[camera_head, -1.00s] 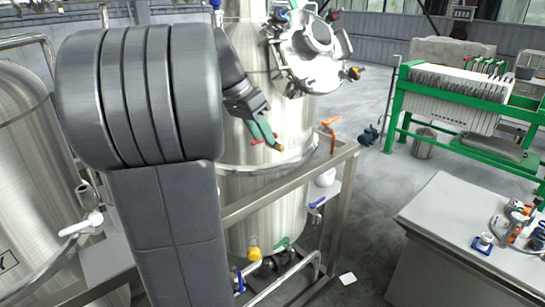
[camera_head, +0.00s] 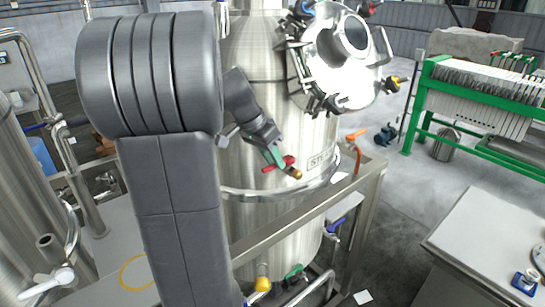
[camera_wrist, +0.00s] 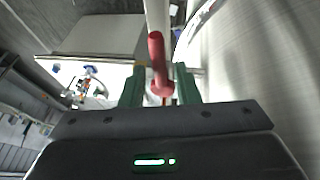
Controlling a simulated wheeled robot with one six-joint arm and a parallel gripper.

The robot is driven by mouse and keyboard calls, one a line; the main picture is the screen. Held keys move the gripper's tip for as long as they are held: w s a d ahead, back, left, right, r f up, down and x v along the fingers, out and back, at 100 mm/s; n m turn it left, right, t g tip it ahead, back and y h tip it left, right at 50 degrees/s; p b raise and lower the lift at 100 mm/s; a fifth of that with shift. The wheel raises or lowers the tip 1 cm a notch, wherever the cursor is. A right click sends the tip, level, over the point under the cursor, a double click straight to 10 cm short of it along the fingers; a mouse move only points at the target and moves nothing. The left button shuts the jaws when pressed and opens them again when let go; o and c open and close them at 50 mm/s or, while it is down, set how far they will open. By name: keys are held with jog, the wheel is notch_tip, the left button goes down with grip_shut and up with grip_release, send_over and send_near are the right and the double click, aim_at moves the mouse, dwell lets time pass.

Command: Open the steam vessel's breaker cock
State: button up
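The steel steam vessel (camera_head: 270,110), with part of a label starting "ST", stands at the centre of the head view. A cock with a red lever handle (camera_head: 285,161) and a brass-coloured end (camera_head: 295,173) sticks out from its side. My gripper (camera_head: 274,156) reaches it from the upper left, its green fingers at the red handle. In the wrist view the red handle (camera_wrist: 157,62) stands between my two green fingers (camera_wrist: 160,88), with narrow gaps showing on both sides. The fingers look open around it. No tag naming this cock is readable.
A steel frame rail (camera_head: 310,215) runs in front of the vessel. An orange lever (camera_head: 357,134) sits to the right, and a round hatch (camera_head: 345,55) is above.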

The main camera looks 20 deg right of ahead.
grip_shut()
